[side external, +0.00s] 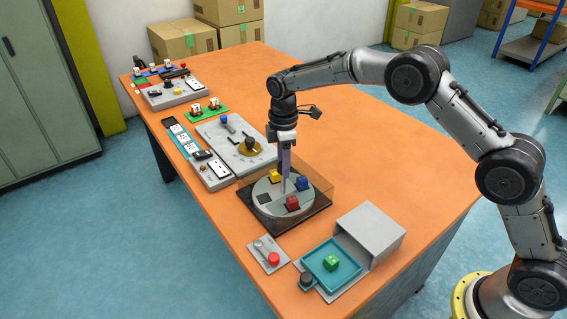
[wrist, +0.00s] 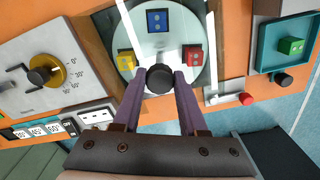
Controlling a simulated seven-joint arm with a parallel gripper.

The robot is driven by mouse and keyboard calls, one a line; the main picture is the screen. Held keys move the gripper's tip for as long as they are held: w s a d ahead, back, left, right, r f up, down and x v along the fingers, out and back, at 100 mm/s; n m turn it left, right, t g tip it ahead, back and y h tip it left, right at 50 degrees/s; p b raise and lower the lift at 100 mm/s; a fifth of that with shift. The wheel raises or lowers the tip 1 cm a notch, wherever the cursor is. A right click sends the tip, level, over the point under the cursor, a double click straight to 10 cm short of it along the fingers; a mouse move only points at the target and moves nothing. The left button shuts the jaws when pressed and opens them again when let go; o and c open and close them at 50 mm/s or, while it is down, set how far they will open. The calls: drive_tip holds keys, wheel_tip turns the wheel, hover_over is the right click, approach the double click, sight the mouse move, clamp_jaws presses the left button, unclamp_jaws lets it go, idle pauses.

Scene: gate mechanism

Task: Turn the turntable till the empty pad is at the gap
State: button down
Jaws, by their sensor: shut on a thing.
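The turntable (side external: 268,209) is a pale grey disc on a dark square base; its disc also shows in the wrist view (wrist: 178,43). It carries a yellow block (side external: 275,176), a blue block (side external: 301,184) and a red block (side external: 292,203). A dark empty pad (side external: 264,198) lies at the disc's left side in the side view; in the wrist view it is hidden. My gripper (wrist: 160,84) points down over the middle of the disc, its purple fingers shut on a dark round knob (wrist: 159,76). I cannot clearly make out the gap.
See-through walls (side external: 318,184) stand around part of the turntable. A red-button panel (side external: 269,254), a teal tray with a green block (side external: 331,263) and a grey box (side external: 372,230) lie in front. A dial panel (side external: 230,147) stands behind. The table's right side is clear.

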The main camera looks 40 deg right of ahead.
drive_tip(key=shift+r+n, duration=0.1)
drive_tip(key=shift+n, duration=1.1)
drive_tip(key=shift+c, duration=2.2)
unclamp_jaws()
wheel_tip(320, 180, up, 14)
